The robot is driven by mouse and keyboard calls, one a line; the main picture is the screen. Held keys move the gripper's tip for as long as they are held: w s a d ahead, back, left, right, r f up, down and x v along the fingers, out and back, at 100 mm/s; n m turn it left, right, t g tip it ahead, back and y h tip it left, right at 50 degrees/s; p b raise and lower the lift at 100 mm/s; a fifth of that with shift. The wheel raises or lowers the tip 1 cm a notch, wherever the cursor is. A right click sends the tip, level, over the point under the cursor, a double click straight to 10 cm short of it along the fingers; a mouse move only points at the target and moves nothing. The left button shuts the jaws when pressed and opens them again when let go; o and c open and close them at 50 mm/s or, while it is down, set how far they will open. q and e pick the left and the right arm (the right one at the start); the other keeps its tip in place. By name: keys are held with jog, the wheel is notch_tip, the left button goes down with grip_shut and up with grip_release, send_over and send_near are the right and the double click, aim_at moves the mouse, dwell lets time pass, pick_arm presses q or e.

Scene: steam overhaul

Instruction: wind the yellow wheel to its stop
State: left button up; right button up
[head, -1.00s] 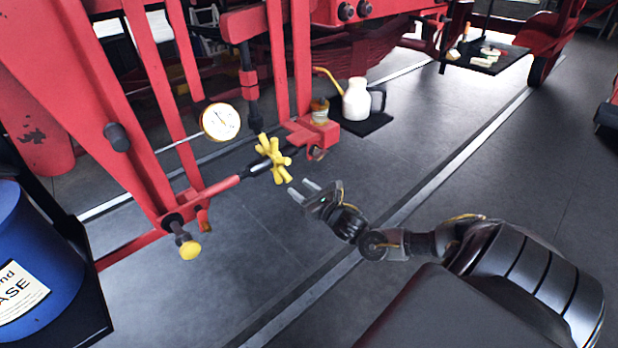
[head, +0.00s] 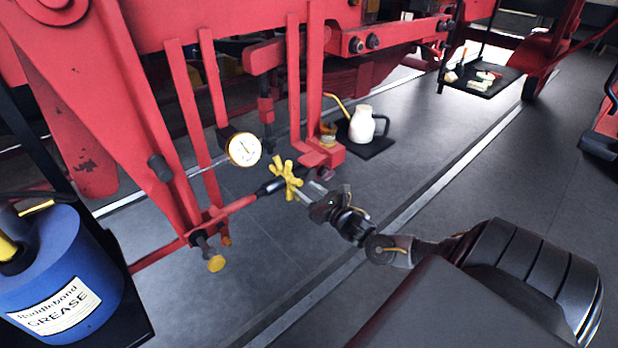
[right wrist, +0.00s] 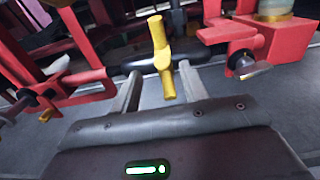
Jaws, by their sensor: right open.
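The yellow wheel (head: 287,180), a hub with several stubby spokes, sits on the end of a dark shaft in front of the red frame. My right gripper (head: 308,192) is open, its fingertips close to the wheel from the right. In the right wrist view the wheel (right wrist: 160,52) appears nearly edge-on. Its lower end lies in the gap between the two grey fingers of my right gripper (right wrist: 160,80). I cannot tell whether the fingers touch it. My left gripper is not in view.
A white-dialled gauge (head: 244,149) is on the red frame, left of the wheel. A yellow-tipped knob (head: 216,263) sits lower left. A blue grease drum (head: 62,270) stands at the left. A white oil can (head: 362,124) stands behind. Floor right of the wheel is mostly clear.

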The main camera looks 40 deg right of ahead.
aim_at(298, 183)
jog(key=w+b, duration=0.1)
jog(key=w, duration=0.1)
jog(key=w+b, duration=0.1)
jog(key=w, duration=0.1)
jog(key=shift+w+d+f, duration=0.2)
jog(key=shift+w, duration=0.05)
jog(key=shift+w+r+b, duration=0.1)
jog(key=shift+w+b, duration=0.25)
jog(key=shift+w, duration=0.3)
grip_shut()
dwell(1.0)
jog(key=shift+a+f, duration=0.1)
jog(key=shift+f, duration=0.25)
jog(key=shift+s+f, duration=0.15)
jog(key=shift+s, duration=0.05)
